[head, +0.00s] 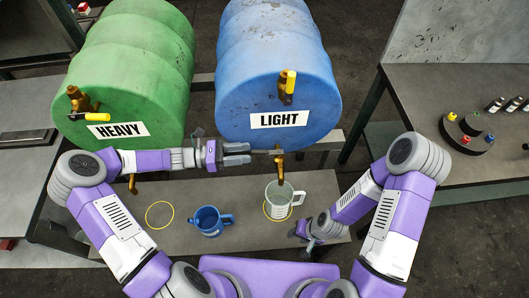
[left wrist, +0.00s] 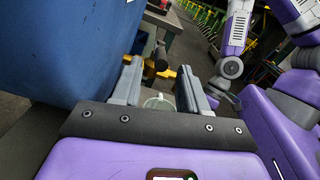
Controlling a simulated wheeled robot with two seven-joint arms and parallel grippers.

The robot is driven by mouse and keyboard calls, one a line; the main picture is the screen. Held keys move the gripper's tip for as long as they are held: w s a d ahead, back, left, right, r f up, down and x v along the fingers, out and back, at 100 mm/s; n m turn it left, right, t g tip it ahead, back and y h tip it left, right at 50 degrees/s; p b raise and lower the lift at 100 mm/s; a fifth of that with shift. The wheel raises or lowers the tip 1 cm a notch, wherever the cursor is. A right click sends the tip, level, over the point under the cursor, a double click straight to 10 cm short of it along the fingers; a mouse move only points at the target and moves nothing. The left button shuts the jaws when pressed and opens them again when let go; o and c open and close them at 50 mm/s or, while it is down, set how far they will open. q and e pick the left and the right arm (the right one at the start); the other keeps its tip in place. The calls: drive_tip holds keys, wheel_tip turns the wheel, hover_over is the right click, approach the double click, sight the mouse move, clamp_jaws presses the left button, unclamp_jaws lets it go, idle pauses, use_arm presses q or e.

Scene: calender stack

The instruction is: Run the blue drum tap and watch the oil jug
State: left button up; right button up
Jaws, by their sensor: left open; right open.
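The blue drum (head: 262,75), labelled LIGHT, lies on its side. My left gripper (head: 250,154) is open and empty, just left of the lower tap. In the left wrist view its open fingers (left wrist: 160,88) frame the jug and brass tap parts. My right gripper (head: 304,236) is open, low and right of the jug.
A green drum (head: 130,75) labelled HEAVY lies at left, with its own brass tap (head: 132,184). A blue jug (head: 208,221) stands on the bench between the pale jug and an empty yellow ring (head: 159,215). A side table (head: 440,90) at right holds small coloured pieces.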

sight(271, 151)
use_arm(q)
drive_tip(key=d, duration=0.5)
drive_tip(key=w+d+b, duration=0.1)
drive_tip(key=d, duration=0.1)
drive_tip(key=shift+w+d, duration=0.1)
drive_tip(key=shift+d, duration=0.05)
clamp_jaws()
